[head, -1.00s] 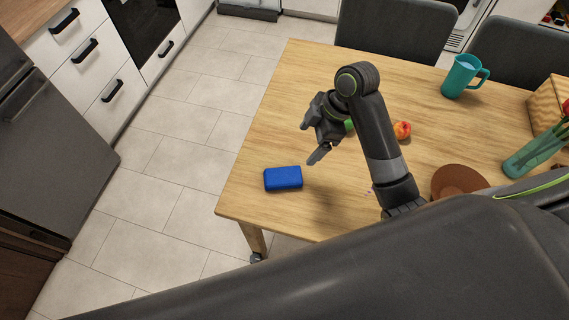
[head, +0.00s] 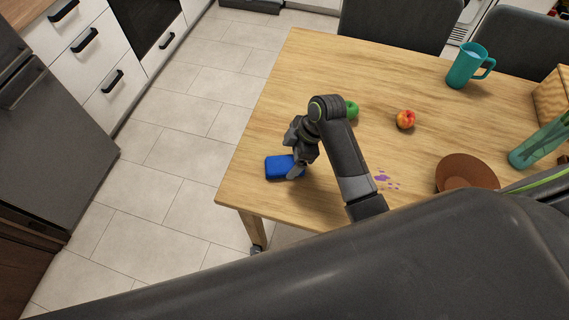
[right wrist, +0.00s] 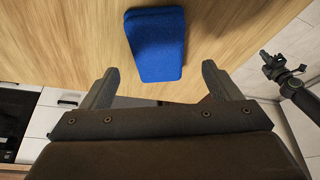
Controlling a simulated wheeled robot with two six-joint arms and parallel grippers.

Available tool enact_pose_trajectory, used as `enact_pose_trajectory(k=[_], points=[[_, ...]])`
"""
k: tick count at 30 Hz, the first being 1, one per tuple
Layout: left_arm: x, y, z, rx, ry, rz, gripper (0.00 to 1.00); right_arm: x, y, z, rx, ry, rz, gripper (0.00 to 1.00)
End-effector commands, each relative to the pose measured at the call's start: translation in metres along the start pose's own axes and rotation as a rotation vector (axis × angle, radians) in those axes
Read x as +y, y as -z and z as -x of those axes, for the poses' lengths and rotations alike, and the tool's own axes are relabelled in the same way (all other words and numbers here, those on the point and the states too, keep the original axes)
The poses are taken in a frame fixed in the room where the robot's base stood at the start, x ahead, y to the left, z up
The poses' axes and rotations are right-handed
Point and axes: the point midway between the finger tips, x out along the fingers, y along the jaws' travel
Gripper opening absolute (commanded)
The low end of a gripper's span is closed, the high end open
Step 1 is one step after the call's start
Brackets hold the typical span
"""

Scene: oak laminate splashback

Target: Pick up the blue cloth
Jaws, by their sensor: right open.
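The blue cloth (head: 277,168) is a folded, box-like pad lying flat on the wooden table near its left front edge. My right gripper (head: 294,161) is at the cloth's right side in the head view and hides part of it. In the right wrist view the cloth (right wrist: 155,45) lies ahead, between the lines of the two spread fingers of my right gripper (right wrist: 160,70). These jaws are open and empty. I cannot tell whether a finger touches the cloth. My left gripper (right wrist: 280,68) shows small at the right of the right wrist view, its jaws unclear.
The table (head: 250,195) also bears a green apple (head: 351,109), a peach-like fruit (head: 405,119), a teal mug (head: 469,66), a brown plate (head: 467,172), a teal vase (head: 538,140) and a purple stain (head: 385,180). Chairs stand behind it. The table around the cloth is clear.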

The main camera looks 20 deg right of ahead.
Motion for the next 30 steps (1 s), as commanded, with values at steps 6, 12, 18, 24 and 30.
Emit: enact_pose_trajectory(k=[6,12,18,24,30], points=[[-0.001,-0.007,0.005,-0.012,0.001,0.001,0.0,0.002,-0.003,-0.027,0.001,0.003,-0.001,0.84],[-0.002,-0.008,0.005,-0.013,0.002,0.0,0.0,0.002,-0.003,-0.037,0.0,0.0,0.0,0.84],[-0.004,-0.008,0.005,-0.013,0.004,-0.001,0.0,0.002,-0.003,-0.037,0.0,0.0,0.0,0.8],[-0.004,-0.007,0.005,-0.013,0.004,-0.001,0.0,0.002,-0.003,-0.036,0.0,0.0,0.0,0.54],[-0.004,-0.006,0.005,-0.011,0.004,-0.001,0.0,0.002,-0.003,-0.036,0.0,0.0,0.0,0.32]])
